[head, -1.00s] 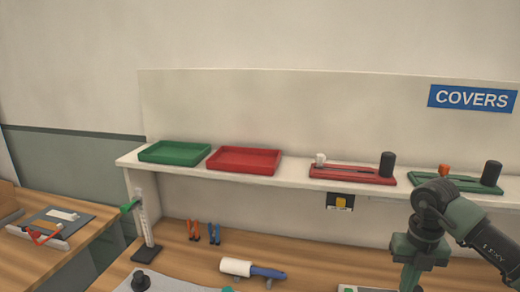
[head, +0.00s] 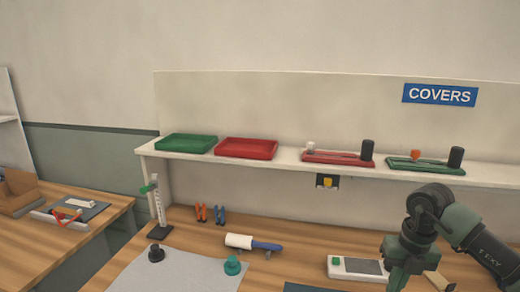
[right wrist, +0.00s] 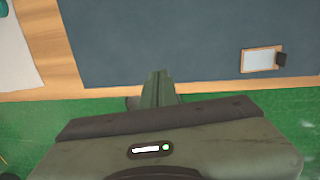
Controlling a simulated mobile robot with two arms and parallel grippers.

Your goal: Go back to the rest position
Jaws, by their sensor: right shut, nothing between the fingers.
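My right gripper (right wrist: 157,88) shows in the right wrist view with its two fingers together and nothing between them. It hangs over the edge of the wooden bench, with a dark grey mat (right wrist: 200,40) behind the fingertips and green floor (right wrist: 40,130) nearer. In the head view my right arm comes in at the lower right, in front of the bench; its fingertips are not clearly visible there. My left gripper is in neither view.
On the wooden bench (head: 320,238) are a lint roller (head: 240,241), a scale-like device (head: 357,268) and a grey mat (head: 190,270) with two knobs. The shelf above holds a green tray (head: 186,144), a red tray (head: 246,149) and two fixtures.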

